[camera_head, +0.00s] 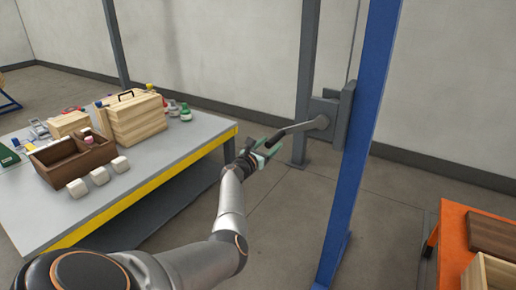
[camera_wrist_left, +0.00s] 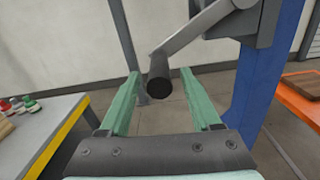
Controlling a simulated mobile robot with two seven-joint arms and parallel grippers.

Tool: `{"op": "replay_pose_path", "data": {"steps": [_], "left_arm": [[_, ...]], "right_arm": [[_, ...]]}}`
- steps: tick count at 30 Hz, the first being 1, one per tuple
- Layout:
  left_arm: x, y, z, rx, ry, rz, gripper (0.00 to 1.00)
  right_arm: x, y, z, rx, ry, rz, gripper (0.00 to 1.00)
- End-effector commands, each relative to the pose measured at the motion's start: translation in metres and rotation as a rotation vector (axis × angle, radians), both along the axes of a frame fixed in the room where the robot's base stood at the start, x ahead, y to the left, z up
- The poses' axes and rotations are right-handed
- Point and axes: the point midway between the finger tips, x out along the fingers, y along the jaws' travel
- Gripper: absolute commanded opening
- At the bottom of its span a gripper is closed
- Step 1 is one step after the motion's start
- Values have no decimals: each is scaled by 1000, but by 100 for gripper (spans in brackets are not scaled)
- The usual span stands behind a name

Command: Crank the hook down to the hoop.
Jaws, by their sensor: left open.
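The crank (camera_head: 298,129) is a dark grey arm on a round hub (camera_head: 321,122) of a grey winch box mounted at the blue post. Its dark cylindrical handle (camera_wrist_left: 159,80) points toward the camera in the left wrist view. My left gripper (camera_head: 266,152), with pale green fingers, is open at the handle end of the crank. In the left wrist view the handle shows between the two fingers (camera_wrist_left: 160,98), with gaps on both sides. I cannot tell how deep it lies between them. The hook and the hoop are not in view. My right gripper is not in view.
A blue post (camera_head: 357,150) stands right of the crank, with a grey post behind. A thin cable (camera_head: 353,42) runs up from the winch. A yellow-edged table (camera_head: 150,188) with boxes is at left. An orange table (camera_head: 452,240) is at right. Floor between is clear.

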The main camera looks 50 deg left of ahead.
Motion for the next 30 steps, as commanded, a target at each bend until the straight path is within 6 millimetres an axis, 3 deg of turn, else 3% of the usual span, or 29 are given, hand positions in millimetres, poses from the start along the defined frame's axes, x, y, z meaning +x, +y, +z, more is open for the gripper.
{"op": "replay_pose_path", "data": {"steps": [15, 30], "left_arm": [[-66, -16, 0, 0, 2, -1, 64], [-75, -18, -1, -1, 0, 0, 64]], "right_arm": [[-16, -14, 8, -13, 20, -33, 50], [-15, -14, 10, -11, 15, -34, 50]]}}
